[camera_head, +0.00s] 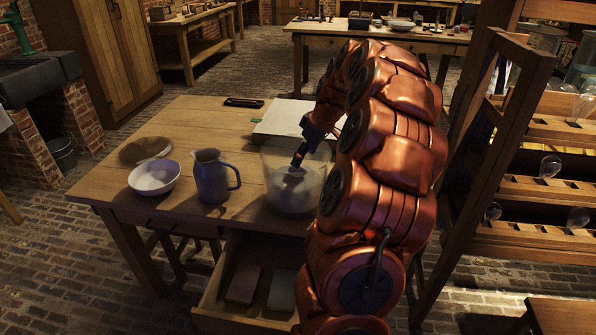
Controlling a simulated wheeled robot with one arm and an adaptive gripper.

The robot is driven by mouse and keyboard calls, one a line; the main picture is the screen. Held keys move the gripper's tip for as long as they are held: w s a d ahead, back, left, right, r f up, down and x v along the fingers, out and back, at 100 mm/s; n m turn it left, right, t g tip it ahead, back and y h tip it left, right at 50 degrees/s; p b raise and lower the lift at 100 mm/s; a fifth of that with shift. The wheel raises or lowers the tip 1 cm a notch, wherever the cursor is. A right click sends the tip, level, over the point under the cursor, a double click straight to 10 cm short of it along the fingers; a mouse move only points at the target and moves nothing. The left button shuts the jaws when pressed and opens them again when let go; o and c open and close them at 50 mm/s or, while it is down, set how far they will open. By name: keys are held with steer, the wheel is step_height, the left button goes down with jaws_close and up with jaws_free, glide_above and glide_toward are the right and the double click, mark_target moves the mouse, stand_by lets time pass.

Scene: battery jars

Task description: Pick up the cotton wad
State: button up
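A wide clear glass jar (284,199) stands on the wooden table near its front right. My gripper (296,167) comes down from the copper-coloured arm and its tip is inside the jar's mouth or behind its wall. A pale, blurred whitish mass shows low in the jar, around and under the gripper tip. I cannot tell whether this is the cotton wad or only haze in the glass. The fingers are dark and too small to tell whether they are open or shut. My arm stands close to the jar's right side.
On the table (190,118) are a blue jug (210,178), a white bowl (153,178), a round wooden lid (145,149), a dark flat case (243,102) and white sheets (284,117). An open drawer (225,306) juts out in front. A wooden rack (545,188) with glass bulbs stands at right.

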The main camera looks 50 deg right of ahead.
steer(key=shift+p+x, duration=0.35)
steer(key=shift+x, duration=2.45)
steer(key=shift+w, duration=0.15)
steer(key=c, duration=0.9)
step_height(320, 180, up, 10)
steer(key=shift+r+b, duration=0.1)
steer(key=shift+b, duration=0.25)
steer(key=shift+o, duration=1.2)
steer(key=c, duration=0.5)
